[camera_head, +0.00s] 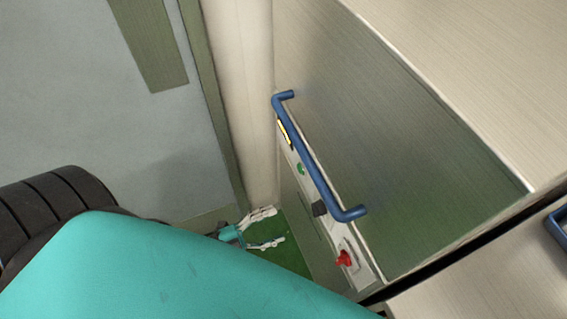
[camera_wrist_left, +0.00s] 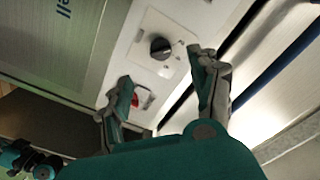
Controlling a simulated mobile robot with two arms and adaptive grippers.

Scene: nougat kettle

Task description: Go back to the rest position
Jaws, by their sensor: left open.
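My left gripper (camera_head: 279,226) is open, with its pale fingers spread, low beside the control panel of the metal machine. It also shows in the left wrist view (camera_wrist_left: 162,67), where nothing is between its fingers. A black knob (camera_wrist_left: 160,48) on a white plate lies beyond the fingertips there. A red switch (camera_wrist_left: 135,100) shows partly behind the left finger. In the head view the panel carries a green button (camera_head: 301,168), the black knob (camera_head: 320,209) and the red switch (camera_head: 345,258). My right gripper is not seen.
A blue handle (camera_head: 318,170) sticks out along the machine's metal body (camera_head: 400,160), above the panel. Another blue handle (camera_head: 558,225) shows at the right edge. A pale column (camera_head: 243,90) stands left of the machine. Grey surface (camera_head: 70,100) lies open at the upper left.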

